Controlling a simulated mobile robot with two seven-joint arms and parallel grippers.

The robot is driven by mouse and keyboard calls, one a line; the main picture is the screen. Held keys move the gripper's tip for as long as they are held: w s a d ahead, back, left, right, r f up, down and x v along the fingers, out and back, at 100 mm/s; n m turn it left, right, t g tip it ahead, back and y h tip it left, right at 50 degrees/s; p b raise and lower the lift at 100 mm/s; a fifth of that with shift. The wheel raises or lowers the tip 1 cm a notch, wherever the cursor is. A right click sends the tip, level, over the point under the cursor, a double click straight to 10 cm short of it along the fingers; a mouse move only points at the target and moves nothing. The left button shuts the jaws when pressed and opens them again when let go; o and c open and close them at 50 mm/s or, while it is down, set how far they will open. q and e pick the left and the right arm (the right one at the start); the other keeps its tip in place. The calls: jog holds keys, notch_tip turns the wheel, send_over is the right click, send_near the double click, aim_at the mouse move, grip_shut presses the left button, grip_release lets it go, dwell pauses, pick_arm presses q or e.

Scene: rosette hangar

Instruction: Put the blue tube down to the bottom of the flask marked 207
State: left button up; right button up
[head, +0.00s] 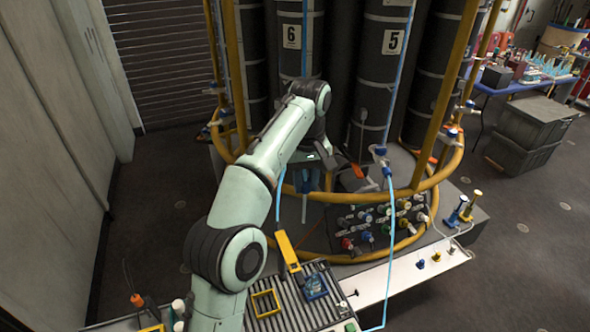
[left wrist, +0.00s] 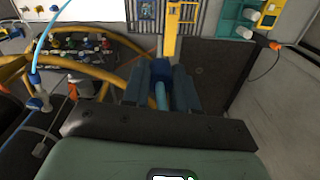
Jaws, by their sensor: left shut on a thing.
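My left gripper (head: 307,186) reaches in front of the dark cylinders. In the left wrist view its two fingers (left wrist: 162,88) are shut on a blue fitting (left wrist: 162,72) with a light blue tube (left wrist: 160,96) between them. In the head view a thin light blue tube (head: 304,208) hangs below the gripper, and the arm hides part of the grip. I cannot make out a mark 207 in either view, so I cannot tell which thing is that flask. My right gripper is not in view.
Dark cylinders marked 6 (head: 292,37) and 5 (head: 392,42) stand inside a yellow pipe frame (head: 438,178). A panel of coloured valves (head: 385,225) is at its front right. A slatted tray (head: 305,303) and white bench (head: 400,275) lie in front. Another blue hose (head: 389,210) hangs at right.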

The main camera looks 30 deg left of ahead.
pick_arm(q)
jog(key=w+d+f, duration=0.1)
jog(key=w+f, duration=0.1)
jog(key=f, duration=1.3)
jog(key=w+d+f+b, duration=0.1)
jog(key=w+f, duration=0.2)
jog(key=f, duration=1.2)
jog(key=shift+w+f, duration=0.3)
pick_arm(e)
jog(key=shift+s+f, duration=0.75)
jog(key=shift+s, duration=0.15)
pick_arm(q)
jog(key=shift+w+d, duration=0.1)
jog(key=shift+f, duration=0.3)
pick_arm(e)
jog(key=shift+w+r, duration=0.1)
pick_arm(q)
jog(key=shift+f, duration=0.1)
